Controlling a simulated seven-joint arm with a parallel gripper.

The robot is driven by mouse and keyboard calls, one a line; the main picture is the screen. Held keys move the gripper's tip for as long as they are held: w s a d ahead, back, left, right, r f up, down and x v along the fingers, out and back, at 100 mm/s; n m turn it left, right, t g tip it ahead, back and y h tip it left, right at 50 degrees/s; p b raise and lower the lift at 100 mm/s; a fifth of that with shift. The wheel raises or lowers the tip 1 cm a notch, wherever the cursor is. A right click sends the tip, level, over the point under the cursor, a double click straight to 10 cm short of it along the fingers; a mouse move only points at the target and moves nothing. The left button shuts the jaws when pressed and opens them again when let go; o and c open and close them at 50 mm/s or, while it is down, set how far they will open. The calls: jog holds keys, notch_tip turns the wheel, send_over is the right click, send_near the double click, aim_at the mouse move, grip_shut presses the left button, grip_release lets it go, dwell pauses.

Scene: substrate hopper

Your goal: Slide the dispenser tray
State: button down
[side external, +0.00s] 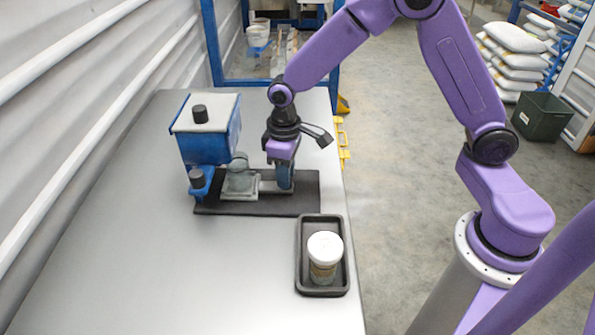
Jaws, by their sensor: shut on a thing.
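The substrate hopper (207,137) is a blue box with a pale lid and black knob on a dark base plate (240,208). A grey-green spout part (239,178) stands beside it. The dispenser tray (268,187) is a low grey slide reaching right from the spout. The gripper's body hides the top of the handle, and the exact finger contact is too small to see.
A black tray (301,257) holding a white-lidded cup (324,257) sits near the table's right edge, in front of the base plate. A small blue holder with a dark knob (197,181) stands at the hopper's front left. The grey table (150,260) is clear at left and front.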

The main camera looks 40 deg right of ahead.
jog(key=c, duration=0.8)
grip_release()
jog(key=shift+c, duration=0.2)
notch_tip(320, 180, up, 18)
jog(key=shift+f, duration=0.25)
